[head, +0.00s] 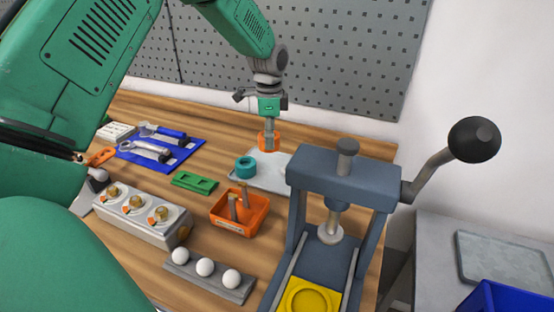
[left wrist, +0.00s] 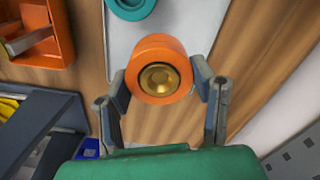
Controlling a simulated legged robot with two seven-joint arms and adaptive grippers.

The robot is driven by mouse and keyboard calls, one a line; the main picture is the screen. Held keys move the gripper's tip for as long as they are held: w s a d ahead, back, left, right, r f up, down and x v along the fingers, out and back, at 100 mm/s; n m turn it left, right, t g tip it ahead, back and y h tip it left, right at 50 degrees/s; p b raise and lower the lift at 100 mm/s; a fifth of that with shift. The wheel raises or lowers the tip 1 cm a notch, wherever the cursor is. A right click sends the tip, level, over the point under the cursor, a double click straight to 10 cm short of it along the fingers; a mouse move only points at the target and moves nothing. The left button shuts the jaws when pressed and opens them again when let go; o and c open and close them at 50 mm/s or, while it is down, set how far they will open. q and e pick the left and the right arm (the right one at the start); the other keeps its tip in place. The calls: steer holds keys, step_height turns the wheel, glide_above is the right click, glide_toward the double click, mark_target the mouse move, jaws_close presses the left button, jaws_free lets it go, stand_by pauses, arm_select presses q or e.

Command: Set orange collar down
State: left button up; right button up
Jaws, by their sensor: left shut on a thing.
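My left gripper (head: 269,126) is shut on the orange collar (head: 268,142), over the back end of a pale tray (head: 262,177). In the left wrist view the orange collar (left wrist: 161,49) sits between the two fingers (left wrist: 161,86), with a round brass piece in its middle. I cannot tell whether the collar touches the tray. A teal collar (head: 245,167) lies on the tray in front of it, and its edge shows in the left wrist view (left wrist: 131,4). My right gripper is in neither view.
A grey lever press (head: 342,167) stands to the right, its black-knobbed handle (head: 474,139) sticking out. An orange bin (head: 239,228), a green block (head: 194,182), a row of white balls (head: 205,267) and a blue mat with tools (head: 185,151) lie left and front. A grey pegboard (head: 340,60) stands behind.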

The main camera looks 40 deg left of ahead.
arm_select(q)
glide_above(272, 169)
step_height(272, 169, down, 5)
steer(key=shift+w+r, duration=0.15)
steer(key=shift+r, duration=0.05)
step_height(272, 169, down, 3)
steer(key=shift+r, duration=0.1)
steer(key=shift+f, duration=0.2)
steer(key=o, duration=1.3)
steer(key=shift+a, duration=0.1)
steer(key=shift+o, duration=0.2)
steer(key=shift+r, duration=0.1)
step_height(272, 169, up, 12)
